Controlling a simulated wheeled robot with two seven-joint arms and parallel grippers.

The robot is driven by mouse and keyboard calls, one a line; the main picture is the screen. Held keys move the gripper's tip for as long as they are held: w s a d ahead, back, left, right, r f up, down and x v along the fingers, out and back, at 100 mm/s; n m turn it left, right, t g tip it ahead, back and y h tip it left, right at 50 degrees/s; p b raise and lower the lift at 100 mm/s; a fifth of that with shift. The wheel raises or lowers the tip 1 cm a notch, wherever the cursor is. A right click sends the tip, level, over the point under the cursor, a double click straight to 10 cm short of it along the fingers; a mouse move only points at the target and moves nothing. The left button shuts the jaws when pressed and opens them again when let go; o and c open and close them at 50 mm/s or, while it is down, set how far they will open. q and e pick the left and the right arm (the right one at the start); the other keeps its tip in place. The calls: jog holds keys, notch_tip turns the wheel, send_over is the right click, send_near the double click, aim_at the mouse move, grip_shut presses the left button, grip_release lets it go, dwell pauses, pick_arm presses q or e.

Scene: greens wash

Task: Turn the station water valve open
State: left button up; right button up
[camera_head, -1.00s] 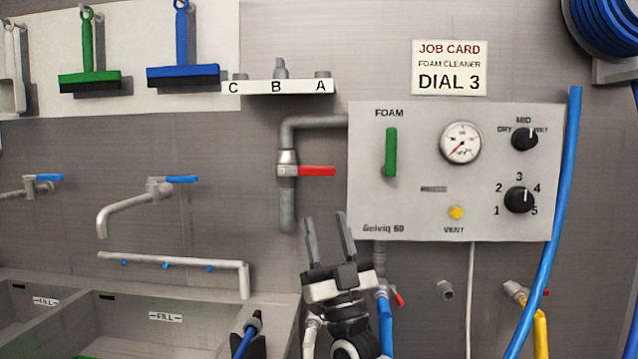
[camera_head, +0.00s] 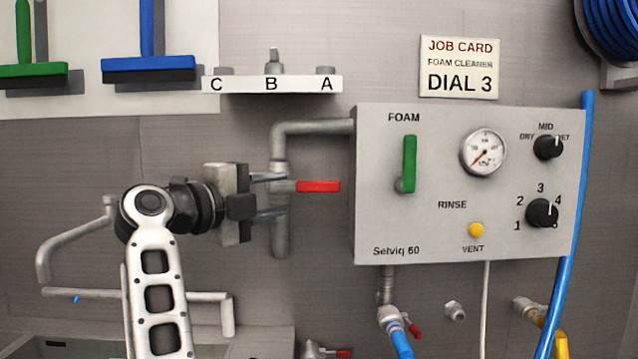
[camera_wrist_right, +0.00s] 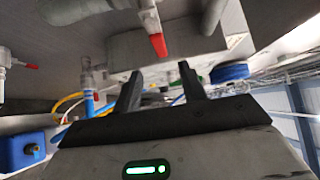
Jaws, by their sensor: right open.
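The station water valve has a red lever handle (camera_head: 318,186) that points level to the right from a grey vertical pipe (camera_head: 280,235), left of the foam panel. My right gripper (camera_head: 281,195) is open at the valve's left, its fingers pointing right. One finger is above and one below the valve body's height. Whether they touch the pipe I cannot tell. In the right wrist view the red handle (camera_wrist_right: 158,45) shows beyond the open fingers (camera_wrist_right: 160,88), with nothing between them. My left gripper is not in view.
The foam panel (camera_head: 400,225) with a green lever (camera_head: 409,165), gauge and black dials is right of the valve. A shelf marked C, B, A (camera_head: 250,85) is above. A grey faucet (camera_head: 70,240) is at left. A blue hose (camera_head: 570,220) hangs at right.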

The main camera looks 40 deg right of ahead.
aim_at(317, 187)
jog(key=d, duration=0.3)
jog(key=d+p, duration=0.1)
jog(key=d, duration=0.3)
jog(key=w+d+p, duration=0.1)
jog(key=d, duration=0.3)
jog(key=shift+d, duration=0.25)
grip_shut()
